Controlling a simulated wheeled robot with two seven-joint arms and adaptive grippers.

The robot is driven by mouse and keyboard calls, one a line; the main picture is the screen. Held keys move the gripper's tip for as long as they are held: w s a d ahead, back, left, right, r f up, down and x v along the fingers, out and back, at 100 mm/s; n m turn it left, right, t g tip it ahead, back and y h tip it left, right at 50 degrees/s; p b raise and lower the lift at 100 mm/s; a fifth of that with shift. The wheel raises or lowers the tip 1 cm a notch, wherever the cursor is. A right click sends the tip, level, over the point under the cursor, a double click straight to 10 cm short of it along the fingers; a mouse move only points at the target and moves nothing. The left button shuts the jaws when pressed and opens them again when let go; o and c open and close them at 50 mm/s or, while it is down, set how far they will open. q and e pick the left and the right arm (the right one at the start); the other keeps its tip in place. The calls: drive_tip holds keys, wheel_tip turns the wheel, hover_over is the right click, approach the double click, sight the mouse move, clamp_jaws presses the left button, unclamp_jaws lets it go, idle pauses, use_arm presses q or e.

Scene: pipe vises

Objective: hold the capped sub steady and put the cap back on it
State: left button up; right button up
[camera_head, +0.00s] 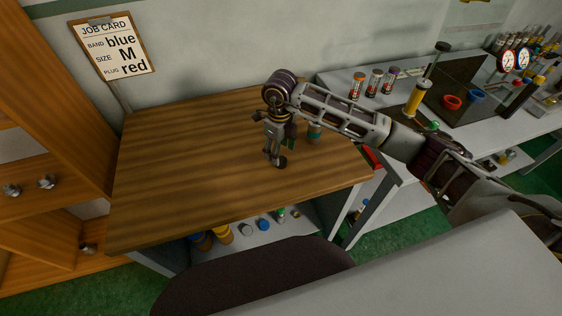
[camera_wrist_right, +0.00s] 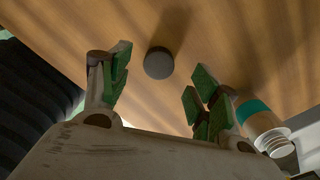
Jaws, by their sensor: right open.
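My right gripper (camera_head: 277,152) hangs down over the wooden table. It also shows in the wrist view (camera_wrist_right: 158,92), open, with green-padded fingers apart and nothing between them. A dark grey round cap (camera_wrist_right: 158,62) lies on the tabletop just past the fingertips, roughly in line with the gap. The sub (camera_wrist_right: 258,120), a pale cylinder with a teal band and a bare threaded end, stands beside the right-hand finger in the wrist view. In the head view the sub (camera_head: 314,132) is right of the gripper, its top partly hidden by my right arm. My left gripper is not in view.
The wooden tabletop (camera_head: 175,170) is clear on the left. A job card (camera_head: 113,47) hangs on the wall. A grey bench (camera_head: 400,107) at the right holds several coloured tubes and red and blue rings. A shelf below the table (camera_head: 262,238) holds small parts.

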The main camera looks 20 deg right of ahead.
sight(281, 160)
drive_tip(key=shift+s+f, duration=0.1)
drive_tip(key=shift+f, duration=0.7)
drive_tip(key=shift+f+p, duration=0.3)
drive_tip(key=shift+f, duration=1.15)
drive_tip(key=shift+c, duration=0.4)
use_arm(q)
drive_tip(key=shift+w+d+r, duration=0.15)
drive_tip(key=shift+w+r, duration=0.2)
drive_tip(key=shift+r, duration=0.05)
use_arm(e)
drive_tip(key=c, duration=0.9)
